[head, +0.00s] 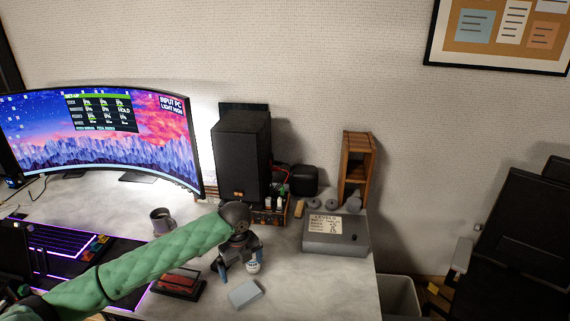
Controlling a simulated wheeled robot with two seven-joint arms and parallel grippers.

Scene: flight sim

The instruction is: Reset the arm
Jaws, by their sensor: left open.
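My left arm (150,258), in a green quilted sleeve, reaches from the lower left across the desk. My left gripper (238,271) points down over the desk, its fingers apart. A small white and blue object (253,267) shows by its right finger; I cannot tell whether they touch. A light grey-blue block (245,294) lies on the desk just in front of the gripper. My right gripper is not in view.
A black speaker (240,160), wooden stand (352,170), mug (161,221), curved monitor (100,140) and red-topped item (178,281) surround the arm. A black chair (515,240) stands right.

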